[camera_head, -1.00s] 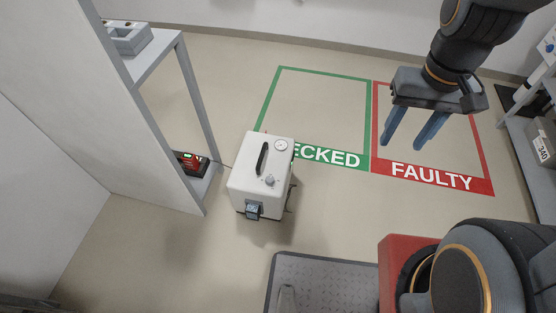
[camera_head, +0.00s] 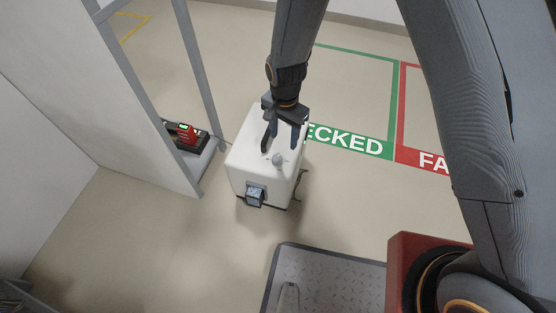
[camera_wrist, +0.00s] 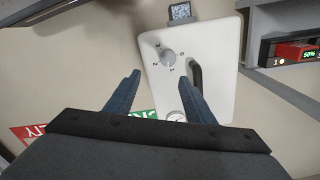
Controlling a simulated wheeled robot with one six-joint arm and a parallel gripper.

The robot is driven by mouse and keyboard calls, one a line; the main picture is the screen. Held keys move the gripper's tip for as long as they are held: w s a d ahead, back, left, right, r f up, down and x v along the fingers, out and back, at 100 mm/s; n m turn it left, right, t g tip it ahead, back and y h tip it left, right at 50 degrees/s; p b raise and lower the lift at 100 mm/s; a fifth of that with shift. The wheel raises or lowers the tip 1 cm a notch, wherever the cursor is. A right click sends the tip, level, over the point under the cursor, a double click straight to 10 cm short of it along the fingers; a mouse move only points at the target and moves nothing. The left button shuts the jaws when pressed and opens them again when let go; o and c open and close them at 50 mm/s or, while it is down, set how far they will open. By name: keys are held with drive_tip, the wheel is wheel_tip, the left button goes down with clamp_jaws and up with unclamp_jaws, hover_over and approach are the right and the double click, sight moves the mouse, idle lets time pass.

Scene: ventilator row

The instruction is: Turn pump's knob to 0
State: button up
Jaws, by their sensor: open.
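The pump is a white box (camera_head: 247,157) on the floor in the head view; its white top (camera_wrist: 215,50) also shows in the wrist view. A grey round knob (camera_head: 278,160) sits on its top, and it shows in the wrist view (camera_wrist: 168,58) with small numbers around it, too small to read surely. A black handle (camera_wrist: 195,76) stands beside the knob. A round dial (camera_wrist: 177,116) is partly hidden by a finger. My gripper (camera_head: 283,145) is over the pump's top, open and empty. Its blue fingers (camera_wrist: 158,95) point toward the top, apart from the knob.
A grey shelf frame (camera_head: 203,80) stands left of the pump, with a red device (camera_head: 187,132) low on it. A green floor square (camera_head: 350,143) and a red one (camera_head: 430,160) lie behind. A grey plate (camera_head: 330,283) is in front. Floor between is clear.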

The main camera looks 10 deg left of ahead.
hover_over(277, 158)
wheel_tip(277, 158, down, 4)
drive_tip(key=shift+f+b, duration=0.25)
drive_tip(key=shift+b, duration=0.15)
drive_tip(key=shift+f+b, duration=0.55)
drive_tip(key=shift+f, duration=2.9)
drive_tip(key=c, duration=1.1)
drive_tip(key=shift+o, duration=0.2)
